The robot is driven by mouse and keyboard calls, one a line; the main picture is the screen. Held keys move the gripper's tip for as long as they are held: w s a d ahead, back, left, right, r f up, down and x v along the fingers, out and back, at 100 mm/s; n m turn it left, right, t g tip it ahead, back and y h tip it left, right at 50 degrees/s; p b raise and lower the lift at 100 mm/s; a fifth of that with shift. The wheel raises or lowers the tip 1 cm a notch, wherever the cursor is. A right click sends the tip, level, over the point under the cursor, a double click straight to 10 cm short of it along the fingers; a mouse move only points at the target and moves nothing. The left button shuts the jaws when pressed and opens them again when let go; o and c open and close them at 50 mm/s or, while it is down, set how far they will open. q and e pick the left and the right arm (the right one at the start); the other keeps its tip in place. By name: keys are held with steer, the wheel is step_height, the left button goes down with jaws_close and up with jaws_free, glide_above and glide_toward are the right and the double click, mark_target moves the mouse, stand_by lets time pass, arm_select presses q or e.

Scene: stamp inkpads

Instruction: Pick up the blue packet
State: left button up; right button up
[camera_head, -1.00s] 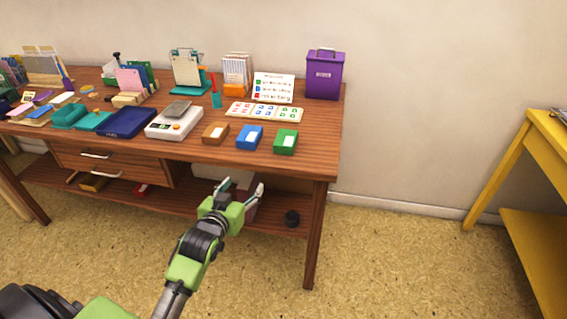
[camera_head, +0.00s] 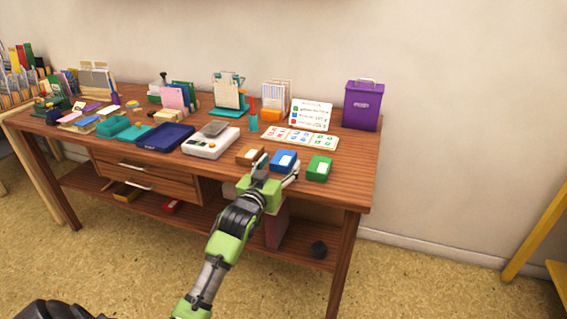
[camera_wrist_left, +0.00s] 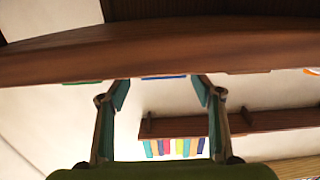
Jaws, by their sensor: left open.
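The blue packet (camera_head: 283,160) is a small blue block with a white label, lying near the front edge of the wooden table, between a brown packet (camera_head: 250,154) and a green packet (camera_head: 318,168). My left gripper (camera_head: 277,169) is open and empty at the table's front edge, just in front of the blue packet and partly covering it. In the left wrist view, the two fingers (camera_wrist_left: 161,90) stand apart, and a thin blue strip of the packet (camera_wrist_left: 163,76) shows past the table edge, between them. My right gripper is not in view.
The wooden table's front edge (camera_wrist_left: 60,62) spans the left wrist view. A white scale (camera_head: 210,143) and dark blue tray (camera_head: 165,138) stand left of the packets. A stamp card (camera_head: 299,138) lies behind them. A purple box (camera_head: 362,106) stands at the back right.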

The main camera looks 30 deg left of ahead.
mark_target(281, 160)
arm_select(q)
steer(key=x, duration=0.2)
steer(key=b+x, duration=0.1)
steer(key=x, duration=0.1)
steer(key=shift+w+a+f, duration=0.1)
steer(key=shift+a+f, duration=0.15)
steer(key=shift+w, duration=0.35)
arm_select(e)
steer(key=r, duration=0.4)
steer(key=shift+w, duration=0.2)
arm_select(q)
steer(key=c, duration=1.2)
